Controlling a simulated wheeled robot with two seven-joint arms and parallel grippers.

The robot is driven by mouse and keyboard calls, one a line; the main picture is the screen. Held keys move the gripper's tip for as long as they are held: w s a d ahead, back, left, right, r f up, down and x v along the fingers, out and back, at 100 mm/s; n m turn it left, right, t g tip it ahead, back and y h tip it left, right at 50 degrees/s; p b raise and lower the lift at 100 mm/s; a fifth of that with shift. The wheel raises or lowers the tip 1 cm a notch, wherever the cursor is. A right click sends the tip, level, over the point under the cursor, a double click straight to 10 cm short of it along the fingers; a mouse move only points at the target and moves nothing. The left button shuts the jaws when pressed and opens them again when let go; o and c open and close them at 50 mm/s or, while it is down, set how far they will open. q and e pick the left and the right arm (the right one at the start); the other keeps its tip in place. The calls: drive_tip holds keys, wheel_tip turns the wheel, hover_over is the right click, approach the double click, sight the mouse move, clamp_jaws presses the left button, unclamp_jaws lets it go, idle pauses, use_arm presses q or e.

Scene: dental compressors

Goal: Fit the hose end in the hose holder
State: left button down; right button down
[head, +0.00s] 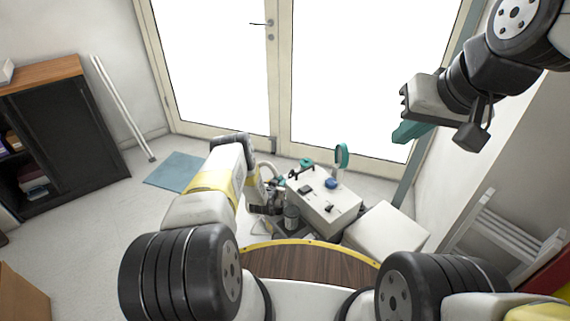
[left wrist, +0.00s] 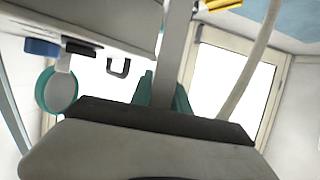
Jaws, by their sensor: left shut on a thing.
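My left gripper (head: 280,183) is beside the left side of the white compressor box (head: 325,205). In the left wrist view, its teal fingers (left wrist: 164,95) close around a pale grey bar-like piece (left wrist: 174,45), apparently the hose end, whose tip is out of sight. A pale hose (left wrist: 262,62) curves down to the right of the fingers; it also shows by the gripper in the head view (head: 267,169). I cannot clearly make out the hose holder. My right gripper (head: 408,132) is raised at the upper right, away from the compressor; its finger gap is unclear.
A teal ring-shaped piece (head: 342,155) stands at the box's back, and a blue knob (head: 331,183) is on top. A white block (head: 386,233) stands right of it. A wood-topped cabinet (head: 60,135) is at left. A blue mat (head: 175,171) lies on open floor.

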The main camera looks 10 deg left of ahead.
use_arm(q)
drive_tip(key=shift+f, duration=0.5)
